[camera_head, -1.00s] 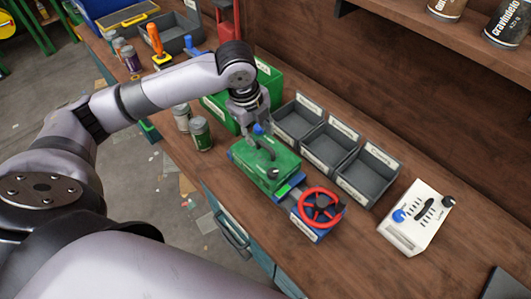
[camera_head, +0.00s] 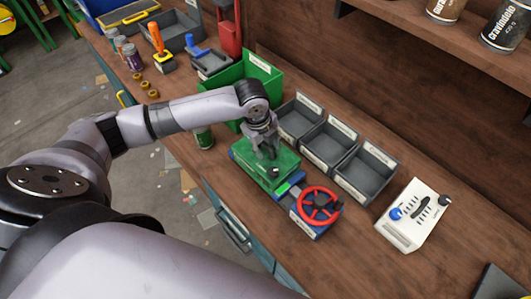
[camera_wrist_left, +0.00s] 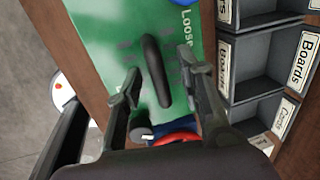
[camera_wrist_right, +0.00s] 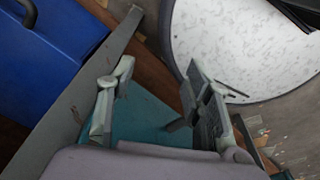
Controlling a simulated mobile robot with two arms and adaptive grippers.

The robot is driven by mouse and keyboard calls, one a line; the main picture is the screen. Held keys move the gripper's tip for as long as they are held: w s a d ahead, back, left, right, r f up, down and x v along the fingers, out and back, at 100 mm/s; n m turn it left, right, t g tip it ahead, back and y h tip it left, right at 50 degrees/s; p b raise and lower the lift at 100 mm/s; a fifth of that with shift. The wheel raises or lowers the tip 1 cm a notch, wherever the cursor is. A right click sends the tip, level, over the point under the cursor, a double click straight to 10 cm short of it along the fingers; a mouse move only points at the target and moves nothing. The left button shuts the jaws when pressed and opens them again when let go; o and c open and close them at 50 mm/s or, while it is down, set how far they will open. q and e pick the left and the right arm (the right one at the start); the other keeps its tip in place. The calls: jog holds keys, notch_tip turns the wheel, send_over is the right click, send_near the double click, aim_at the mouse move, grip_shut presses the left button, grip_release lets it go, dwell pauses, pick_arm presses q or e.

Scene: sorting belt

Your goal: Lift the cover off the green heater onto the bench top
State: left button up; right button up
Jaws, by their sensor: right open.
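The green heater (camera_head: 250,165) stands on the bench top (camera_head: 335,265), with its green cover on it. In the left wrist view the cover (camera_wrist_left: 100,25) is a green plate with white lettering and a dark raised handle (camera_wrist_left: 152,60). My left gripper (camera_head: 267,153) is just above the cover. Its two fingers are open, one on each side of the handle in the left wrist view, with gaps visible. The gripper hides part of the cover in the head view. My right gripper (camera_wrist_right: 159,68) is open and empty, and is not seen in the head view.
A red handwheel (camera_head: 319,204) on a blue box stands close to the heater's front right. Grey bins (camera_head: 363,175) line its back side, and a green crate (camera_head: 262,80) stands behind left. A white control box (camera_head: 412,217) is farther right. Bare bench lies at the front right.

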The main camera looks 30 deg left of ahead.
pick_arm(q)
grip_shut()
jog(key=shift+r, duration=0.1)
dwell(0.7)
